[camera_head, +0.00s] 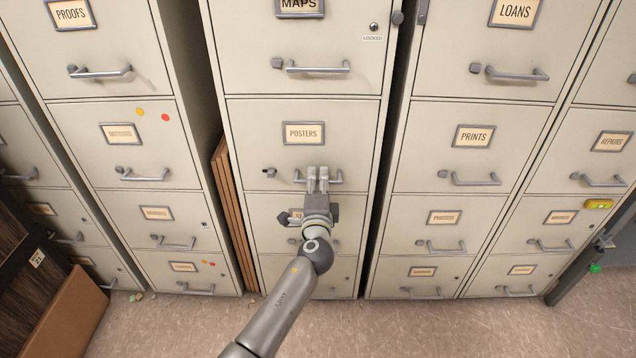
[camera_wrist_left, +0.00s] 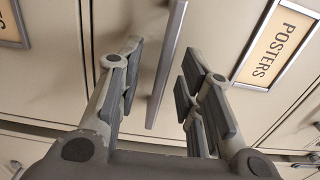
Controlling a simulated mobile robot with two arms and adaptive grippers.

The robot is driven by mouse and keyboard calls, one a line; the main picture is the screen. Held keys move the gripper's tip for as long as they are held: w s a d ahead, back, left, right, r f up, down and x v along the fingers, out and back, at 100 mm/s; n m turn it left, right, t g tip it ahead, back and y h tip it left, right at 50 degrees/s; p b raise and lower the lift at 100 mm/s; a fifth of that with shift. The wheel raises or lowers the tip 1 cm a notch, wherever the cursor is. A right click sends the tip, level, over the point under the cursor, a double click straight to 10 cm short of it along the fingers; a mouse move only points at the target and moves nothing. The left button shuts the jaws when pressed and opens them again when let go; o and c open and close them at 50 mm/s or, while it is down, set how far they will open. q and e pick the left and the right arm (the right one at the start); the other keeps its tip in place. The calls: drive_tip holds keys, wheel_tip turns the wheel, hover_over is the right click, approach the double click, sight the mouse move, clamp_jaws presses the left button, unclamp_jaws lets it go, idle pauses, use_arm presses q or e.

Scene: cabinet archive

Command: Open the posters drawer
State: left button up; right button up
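The posters drawer (camera_head: 250,146) is in the middle cabinet and is shut flush with its neighbours. Its label (camera_head: 303,133) reads POSTERS and also shows in the left wrist view (camera_wrist_left: 275,47). My left gripper (camera_head: 318,174) is in front of the drawer's bar handle (camera_head: 338,181). In the left wrist view the handle (camera_wrist_left: 164,65) runs between the spread fingers of the gripper (camera_wrist_left: 161,60), with a gap on each side. The gripper is open and holds nothing. It covers part of the handle in the head view. My right gripper is not in view.
The maps drawer (camera_head: 240,81) above is shut, with a LOCKED tag. Prints (camera_head: 420,150) and other cabinets stand at both sides, drawers shut. Brown boards (camera_head: 232,215) lean in the gap at left. A cardboard box (camera_head: 75,310) is at lower left. Floor (camera_head: 430,330) in front is mostly clear.

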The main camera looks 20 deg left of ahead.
use_arm(q)
drive_tip(key=shift+w+a, duration=0.1)
drive_tip(key=shift+w, duration=0.1)
clamp_jaws()
idle(0.4)
